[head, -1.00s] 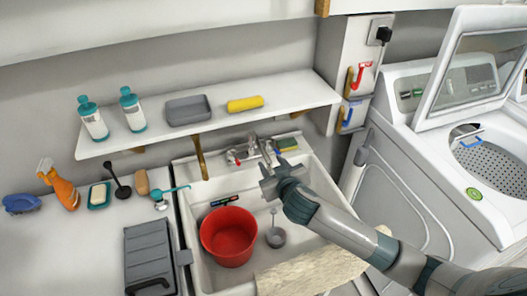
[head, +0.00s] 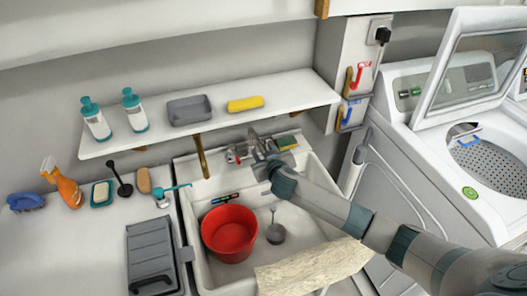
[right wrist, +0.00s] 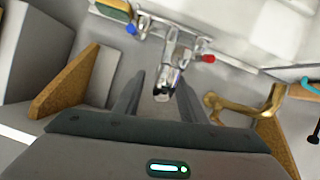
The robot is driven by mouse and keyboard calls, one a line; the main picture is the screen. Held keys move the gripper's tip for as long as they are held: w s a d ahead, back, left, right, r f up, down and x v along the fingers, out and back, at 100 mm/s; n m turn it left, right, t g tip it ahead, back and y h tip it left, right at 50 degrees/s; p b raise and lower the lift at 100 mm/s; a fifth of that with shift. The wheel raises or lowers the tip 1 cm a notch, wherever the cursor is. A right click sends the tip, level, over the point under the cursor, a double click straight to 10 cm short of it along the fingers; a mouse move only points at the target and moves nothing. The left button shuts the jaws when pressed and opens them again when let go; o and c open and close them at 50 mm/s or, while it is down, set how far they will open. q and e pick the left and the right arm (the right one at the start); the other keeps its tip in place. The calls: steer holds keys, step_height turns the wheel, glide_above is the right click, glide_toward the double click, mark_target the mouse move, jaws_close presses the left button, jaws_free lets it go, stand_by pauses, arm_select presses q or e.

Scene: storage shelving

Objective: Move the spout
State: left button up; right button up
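The chrome spout (head: 254,138) belongs to the tap at the back of the white sink (head: 203,271). In the head view my right gripper (head: 260,158) is at the tap and hides the lower part of the spout. In the right wrist view the spout (right wrist: 170,75) points towards my open right gripper (right wrist: 160,88). Its end lies between the two fingers, with a gap visible on each side. I cannot tell how deep between them it is. My left gripper is not in view.
A red bucket (head: 229,232) and a grey ladle (head: 275,233) are in the sink. A beige cloth (head: 312,266) hangs over its front edge. A shelf (head: 215,128) runs above and behind. A sponge (head: 286,142) lies right of the tap.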

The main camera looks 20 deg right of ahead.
jaws_close()
